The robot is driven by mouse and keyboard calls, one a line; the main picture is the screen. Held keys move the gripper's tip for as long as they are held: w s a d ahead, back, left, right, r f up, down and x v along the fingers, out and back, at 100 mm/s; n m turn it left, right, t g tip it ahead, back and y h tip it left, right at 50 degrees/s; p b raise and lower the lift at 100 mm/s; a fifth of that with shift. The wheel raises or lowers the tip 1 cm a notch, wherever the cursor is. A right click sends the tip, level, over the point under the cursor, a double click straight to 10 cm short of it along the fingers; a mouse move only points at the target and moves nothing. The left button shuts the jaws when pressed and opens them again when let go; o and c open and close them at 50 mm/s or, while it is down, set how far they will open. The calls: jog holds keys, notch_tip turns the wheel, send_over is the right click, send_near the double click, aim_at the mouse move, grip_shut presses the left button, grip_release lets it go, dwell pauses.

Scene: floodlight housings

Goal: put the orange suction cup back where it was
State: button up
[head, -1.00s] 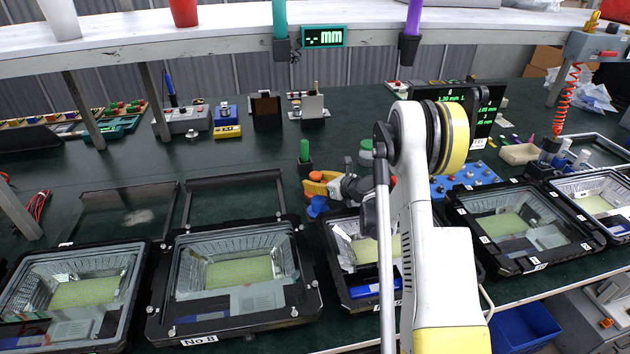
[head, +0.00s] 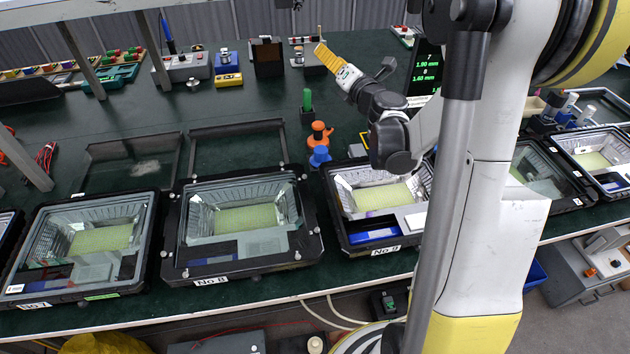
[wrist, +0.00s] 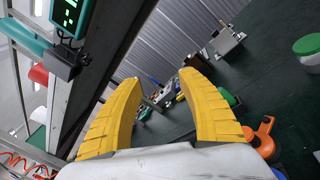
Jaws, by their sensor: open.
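The orange suction cup (head: 320,131) stands on the green bench top, just behind the blue suction cup (head: 319,156), and appears upright. It also shows at the lower right of the wrist view (wrist: 262,136), outside my fingers. My gripper (head: 324,55) is raised above the bench, up and behind the orange cup, clearly apart from it. In the wrist view its two yellow fingers (wrist: 160,75) are spread wide with nothing between them.
A green-topped holder (head: 307,102) stands behind the orange cup. Floodlight housings line the front edge, including No 8 (head: 175,270) and No 9 (head: 340,243). In the wrist view, a shelf post and a hanging display (wrist: 70,18) are at the left.

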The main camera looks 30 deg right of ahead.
jog(key=s+a+r+m+g+h, duration=0.25)
jog(key=s+r+m+h, duration=0.4)
jog(key=m, duration=0.85)
jog(key=s+a+f+m+g+y, duration=0.3)
jog(key=s+a+f+m, duration=0.3)
jog(key=s+a, duration=0.3)
jog(key=s+a+f+m+g+y, duration=0.4)
jog(key=s+a, duration=0.5)
jog(key=s, duration=0.7)
notch_tip(320, 180, down, 4)
jog(key=shift+a+r+m+g, duration=0.1)
jog(key=shift+a+m+g, duration=0.25)
jog(key=shift+m+g, duration=0.75)
jog(key=shift+y, duration=0.25)
